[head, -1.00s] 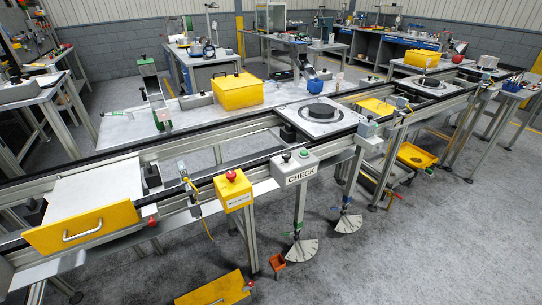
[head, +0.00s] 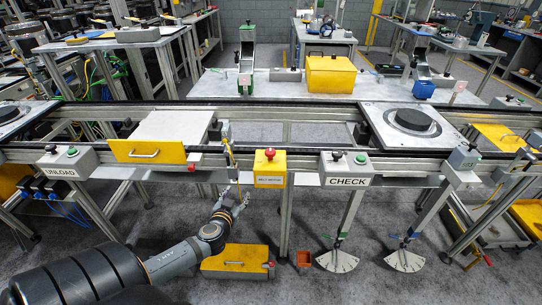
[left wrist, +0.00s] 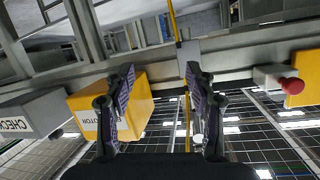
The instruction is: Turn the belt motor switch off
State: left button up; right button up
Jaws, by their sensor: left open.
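The belt motor switch is a yellow box (head: 269,181) with a red mushroom button on top, fixed to the front of the conveyor rail. In the left wrist view the box (left wrist: 137,100) is at the left, its label partly readable and partly behind a finger; its button is not visible there. My left gripper (head: 235,191) is open and empty, just left of the box and slightly lower in the head view. In the left wrist view its two fingers (left wrist: 158,76) are apart, with a yellow cable between them. My right gripper is not in view.
A grey CHECK box (head: 346,170) stands right of the switch, a grey UNLOAD box (head: 67,163) far left. A thin upright post with a yellow cable (head: 229,147) is just left of the switch. A yellow-fronted drawer (head: 148,151) sits further left. A yellow lid (head: 236,258) lies below.

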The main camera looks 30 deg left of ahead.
aim_at(268, 154)
pick_arm(q)
jog(key=d+r+t+h, duration=0.1)
jog(key=d+r, duration=0.1)
jog(key=r, duration=0.2)
jog(key=w+d+r+t+h, duration=0.1)
jog(key=d+r+t, duration=0.1)
jog(key=r, duration=0.2)
jog(key=w+d+r+t+h, duration=0.1)
jog(key=d+r, duration=0.2)
jog(key=r, duration=0.2)
jog(key=shift+w+d+m+t, duration=0.1)
jog(key=shift+w+m+t, duration=0.15)
jog(key=shift+m+t, duration=0.05)
jog(key=shift+w, duration=0.3)
jog(key=w+p, duration=0.1)
jog(key=w, duration=0.2)
jog(key=w+a, duration=0.1)
jog(key=w, duration=0.2)
jog(key=w+p, duration=0.1)
jog(key=w, duration=0.1)
jog(key=shift+w+a+r+p, duration=0.15)
jog(key=shift+w+a+p, duration=0.15)
jog(key=shift+w, duration=0.65)
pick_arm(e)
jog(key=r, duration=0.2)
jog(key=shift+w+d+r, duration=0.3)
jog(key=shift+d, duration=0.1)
